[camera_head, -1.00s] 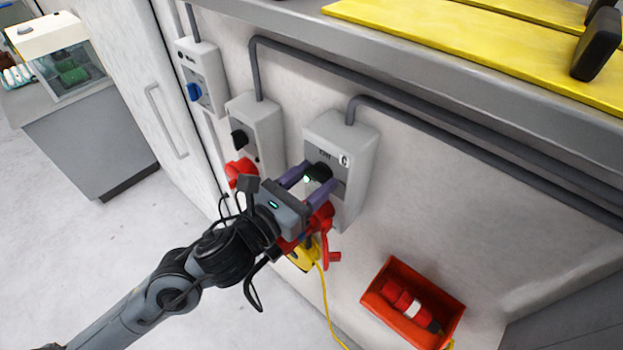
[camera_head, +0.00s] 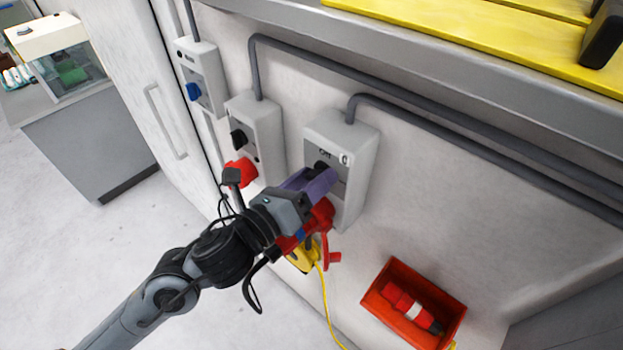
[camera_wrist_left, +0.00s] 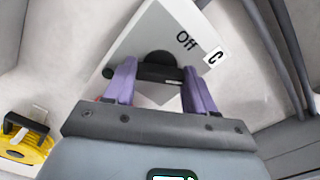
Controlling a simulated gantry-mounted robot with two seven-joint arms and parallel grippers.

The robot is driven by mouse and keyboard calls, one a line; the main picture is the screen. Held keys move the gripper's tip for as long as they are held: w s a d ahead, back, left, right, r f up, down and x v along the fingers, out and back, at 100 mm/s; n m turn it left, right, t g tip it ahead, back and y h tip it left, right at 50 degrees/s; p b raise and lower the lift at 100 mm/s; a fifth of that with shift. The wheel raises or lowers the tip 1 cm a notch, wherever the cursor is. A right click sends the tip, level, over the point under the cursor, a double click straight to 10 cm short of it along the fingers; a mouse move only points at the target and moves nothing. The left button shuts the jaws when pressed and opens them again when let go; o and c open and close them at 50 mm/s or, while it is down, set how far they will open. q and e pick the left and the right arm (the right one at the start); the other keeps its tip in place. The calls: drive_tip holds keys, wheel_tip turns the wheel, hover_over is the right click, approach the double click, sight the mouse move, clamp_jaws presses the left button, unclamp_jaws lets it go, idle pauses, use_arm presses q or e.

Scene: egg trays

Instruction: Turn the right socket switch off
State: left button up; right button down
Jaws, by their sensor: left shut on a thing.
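The right socket box (camera_head: 356,165) is a light grey wall box marked "C", with a black rotary switch knob on its front. My left gripper (camera_head: 318,180) is at the front of this box, its purple fingers shut on the knob. In the left wrist view the black knob (camera_wrist_left: 160,68) lies between the two fingers, with its bar running across from finger to finger. The "Off" label (camera_wrist_left: 186,40) shows beside the knob. In the head view the fingers hide most of the knob. A red socket (camera_head: 322,214) shows below the gripper, partly covered. My right gripper is out of view.
Two more boxes, with a black knob (camera_head: 239,139) and a blue knob (camera_head: 194,92), are to the left. A yellow reel (camera_head: 303,258) with a cable is below the gripper. A red bin (camera_head: 448,338) holds a red plug. A shelf edge runs above.

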use_arm(q)
drive_tip(key=n, duration=0.3)
drive_tip(key=n+p, duration=0.1)
drive_tip(key=n, duration=0.1)
drive_tip(key=shift+r+n, duration=0.1)
drive_tip(key=shift+n, duration=0.3)
drive_tip(key=n+p, duration=0.2)
drive_tip(key=n, duration=0.1)
drive_tip(key=shift+n, duration=0.4)
drive_tip(key=shift+n+p, duration=0.45)
drive_tip(key=shift+n, duration=0.45)
drive_tip(key=o, duration=1)
drive_tip(key=shift+o, duration=0.2)
